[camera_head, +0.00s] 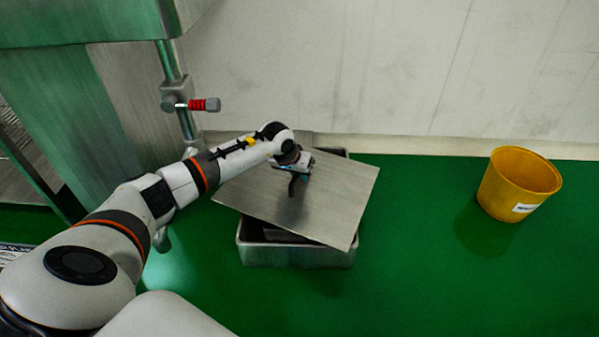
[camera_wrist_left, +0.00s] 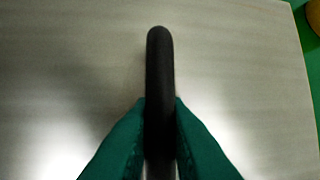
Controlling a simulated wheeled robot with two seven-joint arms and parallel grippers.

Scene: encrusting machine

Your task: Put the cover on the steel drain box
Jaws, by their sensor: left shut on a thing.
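The cover (camera_head: 335,197) is a flat grey steel plate with a dark handle (camera_wrist_left: 160,75). My left gripper (camera_head: 296,182) is shut on that handle; in the left wrist view its green fingers (camera_wrist_left: 160,130) press on both sides of it. The steel drain box (camera_head: 300,256) sits on the green floor under the cover. The cover is turned askew to the box, and its corners stick out past the rim. The box's front wall and part of its opening show. I cannot tell whether the cover touches the rim. My right gripper is not in view.
A yellow bucket (camera_head: 517,187) stands on the floor at the right, apart from the box. A pale wall (camera_head: 400,70) runs behind the box. A machine post with a red-ringed knob (camera_head: 205,104) stands at the left. The floor between box and bucket is clear.

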